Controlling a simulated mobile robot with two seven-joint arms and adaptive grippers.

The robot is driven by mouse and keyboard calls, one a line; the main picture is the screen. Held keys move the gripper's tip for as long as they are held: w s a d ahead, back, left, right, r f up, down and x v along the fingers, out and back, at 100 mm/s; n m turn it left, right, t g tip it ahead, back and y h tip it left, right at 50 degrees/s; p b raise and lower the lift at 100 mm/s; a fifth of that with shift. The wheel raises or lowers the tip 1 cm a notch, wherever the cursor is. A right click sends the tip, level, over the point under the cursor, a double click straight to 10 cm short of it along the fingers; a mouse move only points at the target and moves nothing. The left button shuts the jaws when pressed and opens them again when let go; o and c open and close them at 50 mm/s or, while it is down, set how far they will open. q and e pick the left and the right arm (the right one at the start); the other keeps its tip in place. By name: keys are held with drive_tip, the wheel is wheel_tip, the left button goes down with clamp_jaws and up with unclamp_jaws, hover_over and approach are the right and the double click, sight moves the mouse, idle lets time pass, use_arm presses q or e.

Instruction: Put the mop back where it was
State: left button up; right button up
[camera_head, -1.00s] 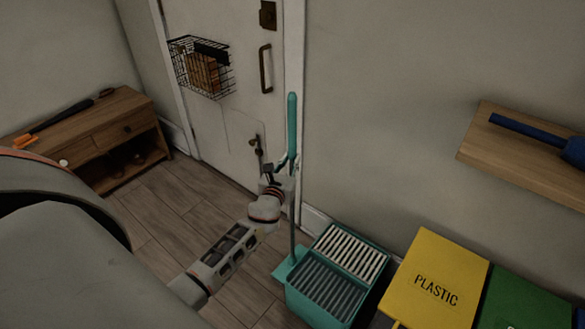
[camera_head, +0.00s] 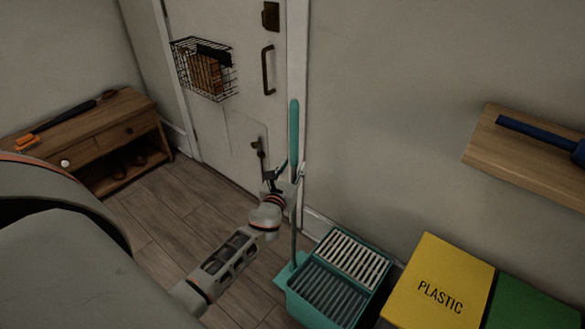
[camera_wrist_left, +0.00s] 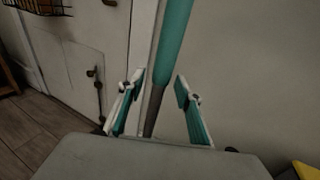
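The mop has a teal grip (camera_head: 294,135) and a thin grey pole. It stands about upright by the door frame, its lower end at the left side of a teal bucket (camera_head: 288,284). My left gripper (camera_head: 283,182) is at the pole just below the teal grip. In the left wrist view its two fingers (camera_wrist_left: 157,112) are spread, one on each side of the mop pole (camera_wrist_left: 153,108), with gaps on both sides. The mop's foot is hard to make out. My right gripper is not in view.
A yellow bin marked PLASTIC (camera_head: 440,285) and a green bin (camera_head: 520,302) stand right of the bucket. A wall shelf (camera_head: 500,150) is above them. A white door (camera_head: 225,130) with a wire basket (camera_head: 203,70) is behind. A wooden bench (camera_head: 110,135) is at left.

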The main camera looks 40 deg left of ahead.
use_arm(q)
drive_tip(key=shift+r, duration=0.2)
drive_tip(key=shift+s+d, duration=0.1)
drive_tip(key=shift+s, duration=0.15)
drive_tip(key=f+p+v, duration=0.1)
drive_tip(key=v, duration=1)
drive_tip(key=s+d+f+n+g+h, duration=0.2)
drive_tip(key=s+d+f+n, duration=0.2)
drive_tip(key=n, duration=0.5)
drive_tip(key=s+d+f+n+g+h, duration=0.1)
drive_tip(key=s+d+f+n+h, duration=0.2)
drive_tip(key=s+d+n, duration=0.5)
drive_tip(key=s+d+f+n+g+h, duration=0.2)
drive_tip(key=s+d+f+n, duration=0.3)
drive_tip(key=s+n, duration=0.5)
drive_tip(key=shift+s+d+f+n+g+h, duration=0.3)
drive_tip(key=shift+s+d+f+n+h, duration=0.1)
drive_tip(key=shift+s+d, duration=0.35)
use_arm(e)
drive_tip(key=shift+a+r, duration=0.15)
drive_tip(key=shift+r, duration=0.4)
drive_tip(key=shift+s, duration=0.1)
